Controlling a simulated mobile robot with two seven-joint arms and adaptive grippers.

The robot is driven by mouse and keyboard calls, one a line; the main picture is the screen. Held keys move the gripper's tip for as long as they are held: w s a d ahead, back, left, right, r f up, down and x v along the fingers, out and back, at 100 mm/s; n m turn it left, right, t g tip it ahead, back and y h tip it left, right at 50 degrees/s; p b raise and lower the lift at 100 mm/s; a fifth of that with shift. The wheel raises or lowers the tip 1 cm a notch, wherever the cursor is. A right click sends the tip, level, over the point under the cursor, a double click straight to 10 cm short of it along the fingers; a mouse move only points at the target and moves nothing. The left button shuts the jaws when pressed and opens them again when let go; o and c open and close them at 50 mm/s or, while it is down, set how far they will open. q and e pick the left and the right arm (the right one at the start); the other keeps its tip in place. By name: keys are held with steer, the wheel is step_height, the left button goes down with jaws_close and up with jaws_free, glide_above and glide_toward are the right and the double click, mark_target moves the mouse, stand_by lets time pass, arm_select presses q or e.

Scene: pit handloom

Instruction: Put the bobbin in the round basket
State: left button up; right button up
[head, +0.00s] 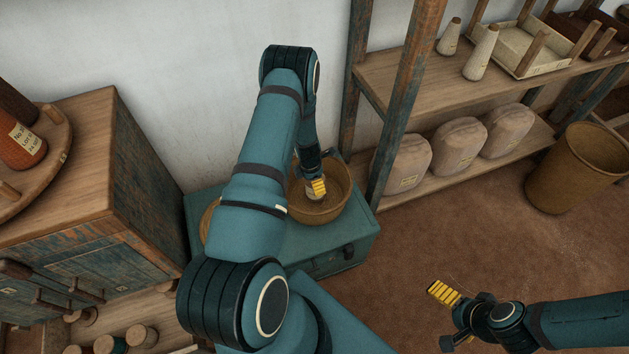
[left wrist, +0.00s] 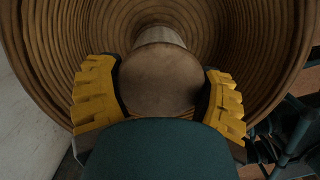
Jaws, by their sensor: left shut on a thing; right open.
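The round basket (head: 338,205) is a woven tan bowl standing on a teal chest beside the shelf. My left gripper (head: 317,188) reaches down into its mouth. In the left wrist view, my left gripper's yellow fingers (left wrist: 160,95) are shut on the bobbin (left wrist: 160,78), with its round brown end towards me and a paler shaft beyond. The basket's ridged inner wall (left wrist: 265,45) surrounds it. I cannot tell whether the bobbin touches the bottom. In the head view, only a small pale part shows below the fingers. My right gripper (head: 446,318) is open and empty above the floor.
The teal chest (head: 325,255) bears the basket and another round tan thing, mostly hidden by my left arm. A wooden shelf (head: 440,85) with cones and wrapped bundles stands right of it. A tall bin (head: 578,180) stands farther right. A wooden cabinet (head: 105,190) is at left.

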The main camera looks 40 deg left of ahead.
arm_select(q)
steer(key=shift+f+b, duration=0.35)
steer(key=shift+f, duration=0.15)
steer(key=shift+f, duration=0.1)
steer(key=o, duration=1.2)
